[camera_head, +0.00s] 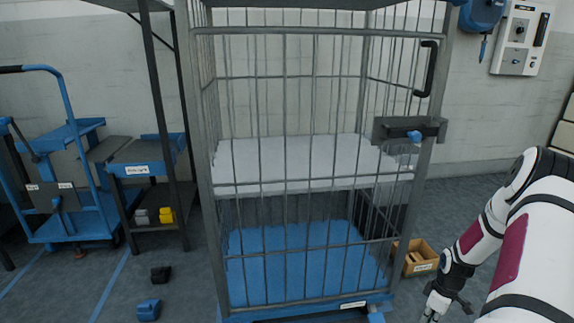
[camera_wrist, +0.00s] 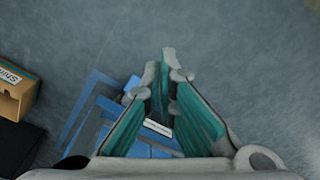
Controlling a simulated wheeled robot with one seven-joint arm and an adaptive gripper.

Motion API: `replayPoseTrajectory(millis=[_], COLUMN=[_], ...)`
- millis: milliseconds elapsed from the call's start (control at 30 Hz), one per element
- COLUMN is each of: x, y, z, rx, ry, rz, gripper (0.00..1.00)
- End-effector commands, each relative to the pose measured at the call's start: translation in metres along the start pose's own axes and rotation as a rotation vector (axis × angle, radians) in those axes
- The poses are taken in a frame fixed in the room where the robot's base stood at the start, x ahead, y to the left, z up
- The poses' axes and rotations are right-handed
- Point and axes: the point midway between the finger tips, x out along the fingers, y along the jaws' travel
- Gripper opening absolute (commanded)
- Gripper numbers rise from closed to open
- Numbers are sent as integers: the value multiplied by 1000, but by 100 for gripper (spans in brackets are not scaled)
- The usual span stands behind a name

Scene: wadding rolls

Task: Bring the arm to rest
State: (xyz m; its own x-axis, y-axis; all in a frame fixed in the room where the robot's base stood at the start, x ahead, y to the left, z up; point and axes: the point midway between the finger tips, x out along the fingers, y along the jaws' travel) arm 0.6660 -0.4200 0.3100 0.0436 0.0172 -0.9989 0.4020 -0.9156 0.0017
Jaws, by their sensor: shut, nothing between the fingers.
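My arm comes in from the right side of the head view and hangs down with its elbow bent. My gripper (camera_head: 434,312) is low at the bottom edge, right of the cage trolley's front corner, and its tips are partly cut off. In the wrist view my gripper (camera_wrist: 166,72) has its teal-padded fingers drawn together at the tips, with nothing between them. Grey floor (camera_wrist: 240,50) shows beyond the tips.
The cage trolley (camera_head: 290,185), with a latch (camera_head: 410,130), stands left of my arm. Its blue base (camera_wrist: 100,110) shows below the fingers. A cardboard box (camera_head: 416,258) lies on the floor beside it. Blue carts (camera_head: 75,190) stand far left. Floor at right is clear.

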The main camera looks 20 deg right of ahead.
Motion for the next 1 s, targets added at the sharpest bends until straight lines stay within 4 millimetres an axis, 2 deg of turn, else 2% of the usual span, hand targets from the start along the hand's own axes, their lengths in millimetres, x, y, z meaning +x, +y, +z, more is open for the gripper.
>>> replayPoseTrajectory(millis=[267,467,600,733,1000], x=[-76,-166,-227,-279,-368], y=[-9,-40,-75,-116,-214], z=[-37,-77,-100,-117,-126], rx=[17,57,100,142,237], ry=[-55,-111,-139,-151,-145], rz=[21,52,78,101,137], gripper=[0,0,0,0,0])
